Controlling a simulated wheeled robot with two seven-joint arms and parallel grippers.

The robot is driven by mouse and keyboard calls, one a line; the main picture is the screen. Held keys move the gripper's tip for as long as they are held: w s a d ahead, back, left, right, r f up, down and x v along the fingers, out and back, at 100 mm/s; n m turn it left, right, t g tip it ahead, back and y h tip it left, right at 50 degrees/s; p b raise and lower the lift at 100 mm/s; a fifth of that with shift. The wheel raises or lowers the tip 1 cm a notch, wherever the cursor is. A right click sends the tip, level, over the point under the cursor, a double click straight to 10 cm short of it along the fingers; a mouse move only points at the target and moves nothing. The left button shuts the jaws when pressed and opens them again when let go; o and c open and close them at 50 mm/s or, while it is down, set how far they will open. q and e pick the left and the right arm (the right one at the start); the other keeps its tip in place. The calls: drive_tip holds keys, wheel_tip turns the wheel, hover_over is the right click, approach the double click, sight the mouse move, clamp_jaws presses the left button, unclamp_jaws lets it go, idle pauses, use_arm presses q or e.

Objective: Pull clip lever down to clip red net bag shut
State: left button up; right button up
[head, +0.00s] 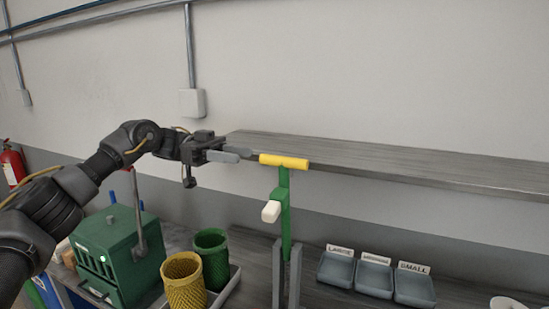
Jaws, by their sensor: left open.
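A green upright lever (285,205) with a yellow crossbar handle (284,161) stands at the middle, rising between grey uprights (295,272). A white block (271,211) sits on a green arm at its front. My left gripper (238,156) is open, just left of the yellow handle at about its height. One grey fingertip points at the handle's left end; I cannot tell whether they touch. No red net bag can be made out. My right gripper is not in view.
A yellow mesh sleeve (184,284) and a green mesh sleeve (212,260) stand in a grey tray (230,287). A green machine (110,256) is at left. Labelled trays (374,278) lie at right. A grey shelf (420,171) runs behind the handle.

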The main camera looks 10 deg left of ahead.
sight(278, 161)
use_arm(q)
drive_tip(key=d+p, duration=0.1)
drive_tip(key=d, duration=0.2)
drive_tip(key=d+p, duration=0.1)
drive_tip(key=d, duration=0.1)
drive_tip(key=s+d+p, duration=0.1)
drive_tip(key=d, duration=0.2)
drive_tip(key=shift+d, duration=0.35)
drive_tip(key=shift+s+d+f+p, duration=0.15)
drive_tip(key=shift+d+p, duration=0.15)
drive_tip(key=shift+d, duration=0.25)
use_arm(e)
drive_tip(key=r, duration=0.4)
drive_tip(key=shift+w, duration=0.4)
use_arm(q)
clamp_jaws()
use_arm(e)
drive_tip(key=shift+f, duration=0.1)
